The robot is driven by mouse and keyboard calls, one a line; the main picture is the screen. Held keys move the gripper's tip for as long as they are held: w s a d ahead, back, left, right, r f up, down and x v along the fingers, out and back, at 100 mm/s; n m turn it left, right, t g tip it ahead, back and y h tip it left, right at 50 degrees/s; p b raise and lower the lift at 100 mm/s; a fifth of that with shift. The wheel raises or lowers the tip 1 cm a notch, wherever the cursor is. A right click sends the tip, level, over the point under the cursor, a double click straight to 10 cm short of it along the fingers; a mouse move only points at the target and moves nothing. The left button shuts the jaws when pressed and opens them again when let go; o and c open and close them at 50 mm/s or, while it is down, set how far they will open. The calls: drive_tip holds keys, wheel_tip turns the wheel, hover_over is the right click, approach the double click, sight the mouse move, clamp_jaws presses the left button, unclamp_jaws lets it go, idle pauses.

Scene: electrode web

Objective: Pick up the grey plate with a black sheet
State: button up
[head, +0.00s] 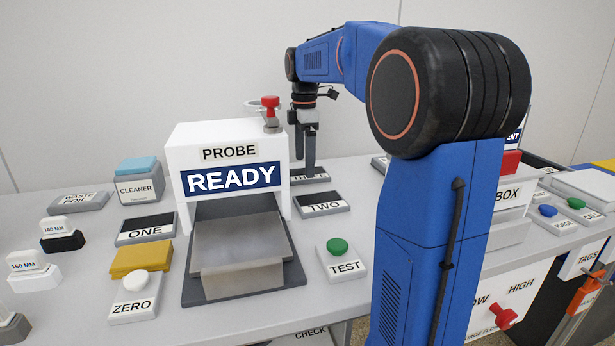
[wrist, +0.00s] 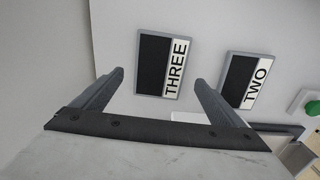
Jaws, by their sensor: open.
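Three grey plates with black sheets and white labels lie flat on the table. The plate labelled THREE (head: 323,173) is at the back, partly hidden by my gripper. It shows whole in the wrist view (wrist: 152,66), ahead of and between my fingertips. The plate labelled TWO (head: 335,201) lies nearer, and is right of THREE in the wrist view (wrist: 237,78). The plate labelled ONE (head: 146,225) lies left of the probe box. My gripper (head: 309,163) points down over THREE; its fingers are apart and empty in the wrist view (wrist: 160,79).
The white PROBE box (head: 228,146) with a READY sign stands left of my gripper, its grey tray (head: 238,252) in front. The green TEST button (head: 337,246) is front right. Open table surrounds THREE and TWO.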

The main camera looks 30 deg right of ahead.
drive_tip(key=shift+d+f, duration=0.1)
drive_tip(key=shift+f, duration=1.35)
drive_tip(key=c, duration=1.2)
drive_tip(key=shift+r, duration=0.1)
